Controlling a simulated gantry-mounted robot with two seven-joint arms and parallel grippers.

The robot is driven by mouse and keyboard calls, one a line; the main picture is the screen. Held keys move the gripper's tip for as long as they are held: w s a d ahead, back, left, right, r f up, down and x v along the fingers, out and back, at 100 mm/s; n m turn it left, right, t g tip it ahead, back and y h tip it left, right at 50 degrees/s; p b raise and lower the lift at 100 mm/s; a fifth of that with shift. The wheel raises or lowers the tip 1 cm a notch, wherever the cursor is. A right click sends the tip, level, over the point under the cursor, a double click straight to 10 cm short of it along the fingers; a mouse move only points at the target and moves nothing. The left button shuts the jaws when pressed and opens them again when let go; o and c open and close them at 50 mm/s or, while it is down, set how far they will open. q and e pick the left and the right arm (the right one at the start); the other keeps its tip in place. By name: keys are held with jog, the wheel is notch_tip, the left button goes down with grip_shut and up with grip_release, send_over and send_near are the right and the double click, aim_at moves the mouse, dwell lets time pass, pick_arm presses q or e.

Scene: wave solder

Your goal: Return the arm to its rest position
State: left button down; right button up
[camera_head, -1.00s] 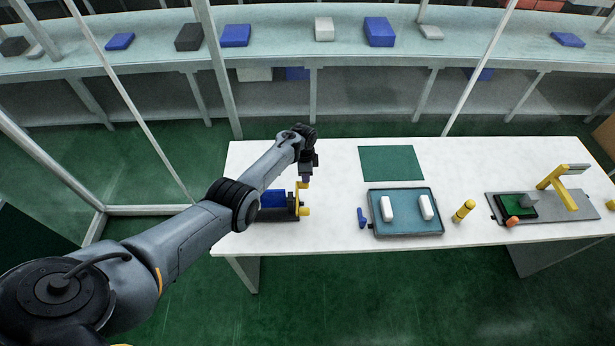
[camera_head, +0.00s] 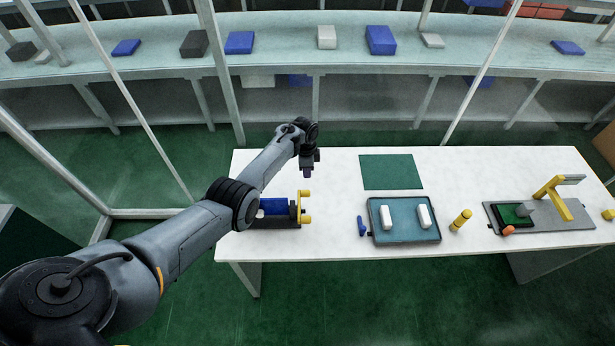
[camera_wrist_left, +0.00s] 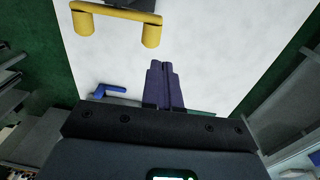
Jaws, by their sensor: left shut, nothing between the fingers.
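My left arm reaches in from the left in the head view. Its gripper (camera_head: 307,172) is above the left part of the white table (camera_head: 335,215), pointing down. In the left wrist view the gripper's purple fingers (camera_wrist_left: 164,84) are shut together with nothing between them. The blue and black fixture with a yellow handle (camera_head: 304,207) stands on the table just below and in front of the gripper, apart from it. The yellow handle also shows in the left wrist view (camera_wrist_left: 112,13). My right gripper is not in view.
A small blue tool (camera_head: 361,226) lies beside a teal tray (camera_head: 410,234) with two white pieces. A green mat (camera_head: 391,172) lies behind it. A yellow cylinder (camera_head: 461,220) and a grey plate (camera_head: 562,222) with a yellow frame are to the right. Shelves stand at the back.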

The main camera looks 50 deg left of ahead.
pick_arm(q)
notch_tip(320, 180, up, 7)
jog(key=a, duration=0.1)
jog(key=s+d+n+t+y+p, duration=0.25)
jog(key=s+d+p, duration=0.45)
jog(key=s+d, duration=0.65)
jog(key=s+d+r+n+h+p, duration=0.1)
jog(key=s+d+r+n+p, duration=0.1)
jog(key=s+d+r, duration=0.4)
jog(key=s+d+r+n+t+h+p, duration=0.1)
jog(key=s+d+r+n, duration=0.1)
jog(key=s+d+r, duration=0.5)
jog(key=s+d, duration=0.1)
jog(key=s, duration=0.4)
jog(key=shift+s+d+p, duration=0.2)
jog(key=shift+s+p, duration=0.15)
jog(key=shift+p, duration=0.05)
